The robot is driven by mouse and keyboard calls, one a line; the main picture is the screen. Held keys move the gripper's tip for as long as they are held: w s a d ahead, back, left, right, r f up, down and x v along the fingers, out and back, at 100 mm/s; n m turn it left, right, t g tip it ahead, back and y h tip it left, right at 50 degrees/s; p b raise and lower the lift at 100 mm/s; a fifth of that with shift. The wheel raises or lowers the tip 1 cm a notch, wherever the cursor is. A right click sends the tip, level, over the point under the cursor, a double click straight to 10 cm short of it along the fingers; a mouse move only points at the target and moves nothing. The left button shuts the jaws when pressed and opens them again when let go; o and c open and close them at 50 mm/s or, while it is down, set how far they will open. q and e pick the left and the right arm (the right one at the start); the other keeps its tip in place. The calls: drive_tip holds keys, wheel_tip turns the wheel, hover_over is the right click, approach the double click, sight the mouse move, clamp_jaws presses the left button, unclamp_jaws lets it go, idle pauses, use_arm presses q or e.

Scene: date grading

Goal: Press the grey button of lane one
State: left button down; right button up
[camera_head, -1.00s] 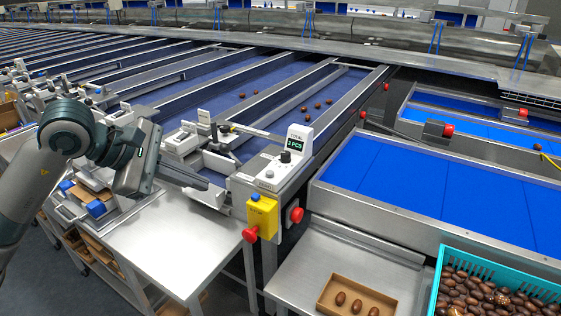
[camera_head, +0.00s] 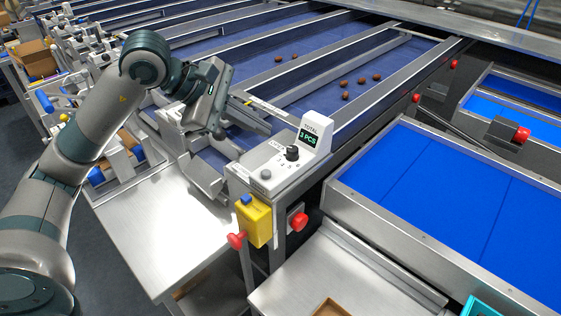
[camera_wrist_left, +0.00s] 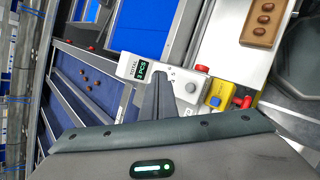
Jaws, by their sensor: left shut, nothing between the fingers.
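The control box (camera_head: 285,158) of the near lane stands at the lane's end, with a display (camera_head: 310,136) reading 3 PCS and a black knob (camera_head: 292,153). The round grey button (camera_head: 266,174) is on its sloped top, near the front end. It also shows in the wrist view (camera_wrist_left: 192,87), right of the fingers. My left gripper (camera_head: 267,130) is shut and empty, its fingers pointing right over the lane beside the box, apart from the button in the picture. In the wrist view the fingertips (camera_wrist_left: 164,74) overlap the box and hide the knob. My right gripper is out of view.
A yellow box with a blue top (camera_head: 254,220) and red mushroom buttons (camera_head: 237,240) hang below the control box. Several dates (camera_head: 361,82) lie on the blue lane. A bare steel table (camera_head: 165,245) is at the front left. A blue belt (camera_head: 430,200) lies right.

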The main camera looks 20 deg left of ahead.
sight(266, 173)
use_arm(q)
drive_tip(key=shift+r, duration=0.1)
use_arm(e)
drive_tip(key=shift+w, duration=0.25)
